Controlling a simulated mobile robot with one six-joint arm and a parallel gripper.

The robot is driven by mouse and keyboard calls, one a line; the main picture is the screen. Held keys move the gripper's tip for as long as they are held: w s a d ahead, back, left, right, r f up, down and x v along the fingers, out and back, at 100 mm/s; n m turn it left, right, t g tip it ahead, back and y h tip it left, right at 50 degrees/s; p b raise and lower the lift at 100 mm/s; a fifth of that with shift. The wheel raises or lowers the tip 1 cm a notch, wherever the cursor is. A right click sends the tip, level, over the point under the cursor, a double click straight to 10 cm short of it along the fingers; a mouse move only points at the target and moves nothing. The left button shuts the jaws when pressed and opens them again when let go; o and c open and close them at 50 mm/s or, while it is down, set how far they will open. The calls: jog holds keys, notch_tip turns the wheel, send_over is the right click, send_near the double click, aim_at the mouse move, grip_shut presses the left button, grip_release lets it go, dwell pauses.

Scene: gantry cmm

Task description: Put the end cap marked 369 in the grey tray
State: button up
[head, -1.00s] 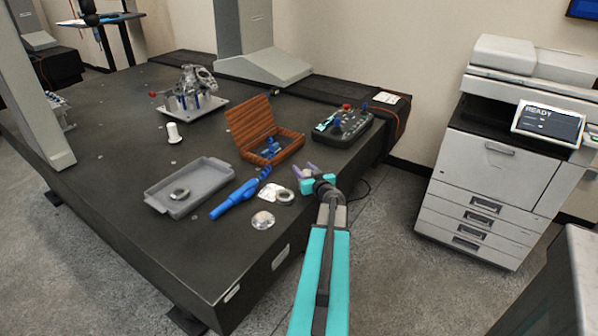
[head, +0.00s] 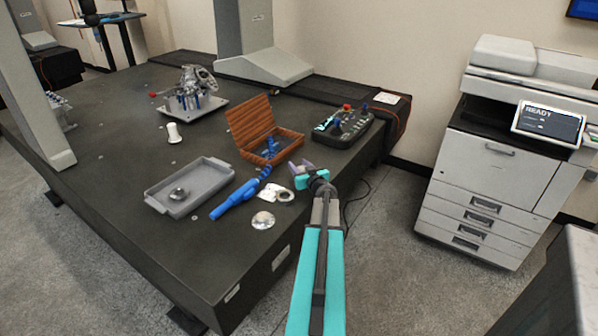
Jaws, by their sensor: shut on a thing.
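A shiny silver disc (head: 263,220) lies to the right of the tray, near the table edge. A grey ring-like part (head: 286,197) lies beside a white card, close to my gripper. No number 369 is legible on any of them, so I cannot tell which is the marked end cap. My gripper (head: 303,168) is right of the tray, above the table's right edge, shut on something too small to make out.
A blue pen-like tool (head: 236,197) lies between the tray and the white card (head: 270,198). Behind are an open brown case (head: 282,152), a control box (head: 343,126) and a metal part on a plate (head: 195,106). A white cylindrical piece (head: 173,133) stands farther left.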

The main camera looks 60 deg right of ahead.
jog(key=shift+s+f, duration=0.1)
jog(key=shift+f, duration=1.1)
jog(key=shift+f, duration=0.15)
jog(key=o, duration=1.2)
jog(key=shift+f+b, duration=0.15)
jog(key=shift+b, duration=0.5)
jog(key=shift+s+a, duration=0.25)
jog(key=shift+s, duration=0.05)
jog(key=shift+v, duration=6.55)
